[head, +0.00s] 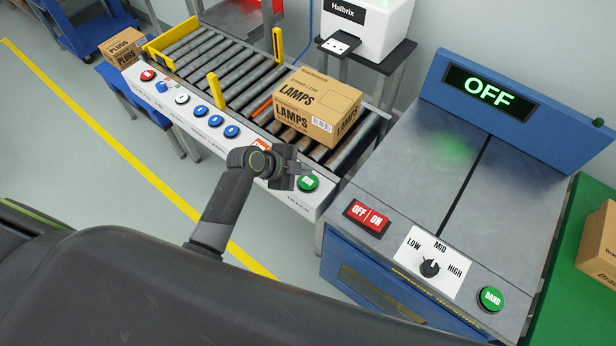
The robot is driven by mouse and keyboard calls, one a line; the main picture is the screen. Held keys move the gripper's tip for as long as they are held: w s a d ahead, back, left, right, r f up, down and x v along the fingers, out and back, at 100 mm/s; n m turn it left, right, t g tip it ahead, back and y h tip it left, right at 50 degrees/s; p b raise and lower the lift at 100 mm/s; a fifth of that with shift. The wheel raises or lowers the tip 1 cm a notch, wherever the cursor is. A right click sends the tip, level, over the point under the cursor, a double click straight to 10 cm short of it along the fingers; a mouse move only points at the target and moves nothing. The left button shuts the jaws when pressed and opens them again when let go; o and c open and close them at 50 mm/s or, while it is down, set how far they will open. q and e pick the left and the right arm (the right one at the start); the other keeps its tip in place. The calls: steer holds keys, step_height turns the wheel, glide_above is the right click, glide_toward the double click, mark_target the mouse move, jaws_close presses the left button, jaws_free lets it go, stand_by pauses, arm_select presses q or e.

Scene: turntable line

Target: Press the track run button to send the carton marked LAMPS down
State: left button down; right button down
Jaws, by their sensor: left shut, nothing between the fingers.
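The carton marked LAMPS (318,106) lies on the right part of the roller track (224,72). The green track run button (308,183) sits at the right end of the track's front panel, above the word TRACK. My left gripper (300,170) is shut and empty, close beside this button on its upper left. I cannot tell whether it touches the button. My right gripper is not in view.
Right of the track stands a blue machine (430,160) with an OFF display, a red OFF/ON switch (366,217), a dial (429,268) and a green BAND button (490,299). A PLUGS carton (124,48) is at the track's left end. A Halbrix printer (365,25) stands behind.

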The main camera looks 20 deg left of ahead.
mark_target(304, 183)
arm_select(q)
steer(key=shift+r+p, duration=0.95)
steer(key=shift+r, duration=0.6)
steer(key=shift+f, duration=0.1)
stand_by(6.0)
